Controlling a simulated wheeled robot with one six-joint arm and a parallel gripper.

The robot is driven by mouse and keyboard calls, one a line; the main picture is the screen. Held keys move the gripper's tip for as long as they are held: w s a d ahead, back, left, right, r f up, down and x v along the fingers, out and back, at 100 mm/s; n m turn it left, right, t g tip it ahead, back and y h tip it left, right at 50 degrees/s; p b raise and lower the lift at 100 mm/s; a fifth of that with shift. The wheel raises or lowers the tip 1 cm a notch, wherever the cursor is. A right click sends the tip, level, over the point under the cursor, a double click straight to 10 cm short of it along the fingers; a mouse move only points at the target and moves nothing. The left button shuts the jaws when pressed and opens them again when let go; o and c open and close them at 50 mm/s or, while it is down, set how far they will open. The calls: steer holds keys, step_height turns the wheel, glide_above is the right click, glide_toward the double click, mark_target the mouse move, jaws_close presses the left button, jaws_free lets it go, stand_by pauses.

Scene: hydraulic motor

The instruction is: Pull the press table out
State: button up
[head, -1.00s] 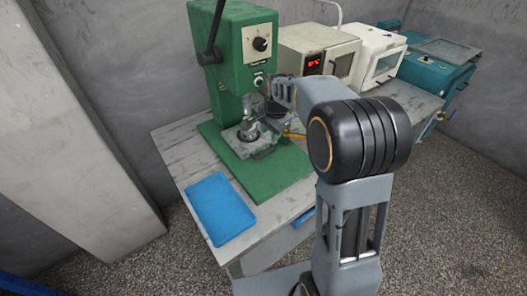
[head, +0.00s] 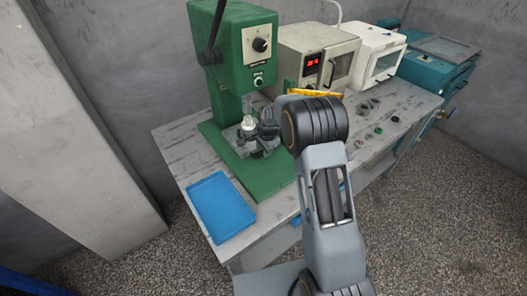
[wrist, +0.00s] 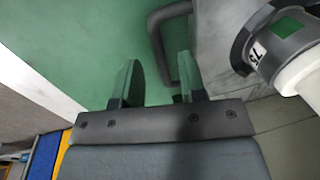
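The green press (head: 232,65) stands on the workbench with its green base (head: 268,183). The small grey press table (head: 243,150) sits on that base, under the press head, with a whitish round part (head: 248,124) on it. In the wrist view the press table (wrist: 213,45) is the grey block with a dark bent handle (wrist: 160,42) on its side. My gripper (wrist: 158,78) is open and points at the green base. The handle's end lies between the fingers, closer to the right one; contact cannot be told. In the head view my gripper (head: 268,130) is beside the press table, partly hidden.
A blue tray (head: 222,207) lies left of the green base. A beige oven (head: 318,55), a white box (head: 375,55) and a teal machine (head: 437,65) stand behind. Several small round parts (head: 372,115) lie on the workbench at right. The whitish labelled cylinder (wrist: 285,50) is close to my gripper's right.

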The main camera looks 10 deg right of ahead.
steer(key=shift+w+a+f, duration=0.1)
steer(key=shift+w+f, duration=0.05)
steer(key=shift+f, duration=0.85)
jaws_close()
